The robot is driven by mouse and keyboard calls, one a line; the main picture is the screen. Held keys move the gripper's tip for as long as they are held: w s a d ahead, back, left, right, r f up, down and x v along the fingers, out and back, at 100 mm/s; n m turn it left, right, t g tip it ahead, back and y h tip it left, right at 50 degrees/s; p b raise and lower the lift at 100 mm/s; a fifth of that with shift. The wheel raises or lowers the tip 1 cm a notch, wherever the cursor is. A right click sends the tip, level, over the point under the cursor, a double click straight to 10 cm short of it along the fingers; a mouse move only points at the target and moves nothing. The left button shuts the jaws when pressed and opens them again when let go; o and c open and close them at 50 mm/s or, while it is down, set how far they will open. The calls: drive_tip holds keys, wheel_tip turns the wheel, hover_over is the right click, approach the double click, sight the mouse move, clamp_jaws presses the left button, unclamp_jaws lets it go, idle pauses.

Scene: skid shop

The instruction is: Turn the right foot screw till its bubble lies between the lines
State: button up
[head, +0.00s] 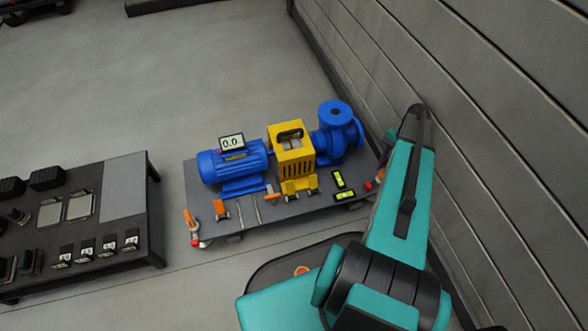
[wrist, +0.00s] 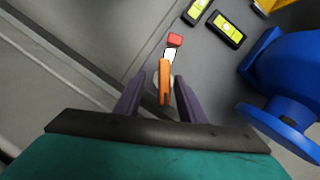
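The right foot screw (head: 375,180) is at the skid's right front corner, partly hidden by my arm in the head view. In the wrist view its orange handle (wrist: 165,85) points towards me, with a white part and a red tip (wrist: 175,40) beyond. My gripper (wrist: 160,78) is open, one dark finger on each side of the orange handle, with a gap seen on both sides. Two black levels with yellow-green vials lie near it: one (head: 338,179) farther back, one (head: 345,197) nearer the front edge. Their bubbles are too small to place against the lines.
The grey skid (head: 255,215) carries a blue motor (head: 232,168) with a display reading 0.0, a yellow guard (head: 292,155) and a blue pump (head: 337,135). An orange-and-red foot screw (head: 191,222) is at its left. A panelled wall (head: 480,90) stands close right; a dark bench (head: 125,190) stands left.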

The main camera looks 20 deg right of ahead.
drive_tip(key=shift+w, duration=0.1)
drive_tip(key=shift+r, duration=0.1)
drive_tip(key=shift+r+p, duration=0.2)
drive_tip(key=shift+p, duration=0.1)
drive_tip(key=shift+r+p, duration=2.7)
drive_tip(key=shift+r, duration=0.55)
drive_tip(key=shift+w, duration=0.1)
